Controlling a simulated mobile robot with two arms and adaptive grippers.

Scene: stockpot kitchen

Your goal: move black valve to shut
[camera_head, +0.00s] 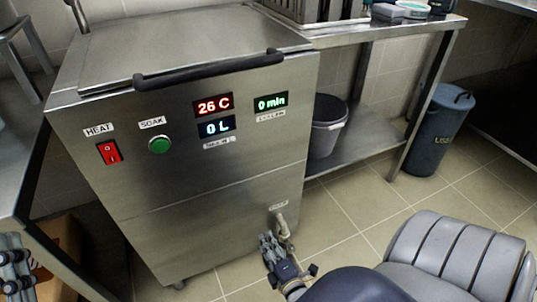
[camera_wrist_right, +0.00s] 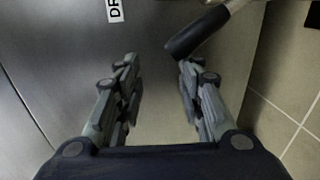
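The steel boiler unit (camera_head: 220,190) fills the middle of the head view. Its drain valve (camera_head: 282,226) sits low at the front right corner, under a small label. The valve's black handle (camera_wrist_right: 197,32) shows in the right wrist view, slanting up to a pale metal pipe. My right gripper (camera_head: 267,240) is low beside the valve; its fingers are apart and empty in the wrist view (camera_wrist_right: 158,66). The black handle is just beyond the right-hand fingertip, not between the fingers. I cannot tell if they touch. My left gripper (camera_head: 15,270) is at the lower left edge, partly cut off, fingers apart.
The front panel has a red heat switch (camera_head: 109,152), a green soak button (camera_head: 159,145) and lit displays reading 26 C, 0 L and 0 min. A grey bucket (camera_head: 326,125) stands on the right table's lower shelf. A blue bin (camera_head: 440,130) stands farther right.

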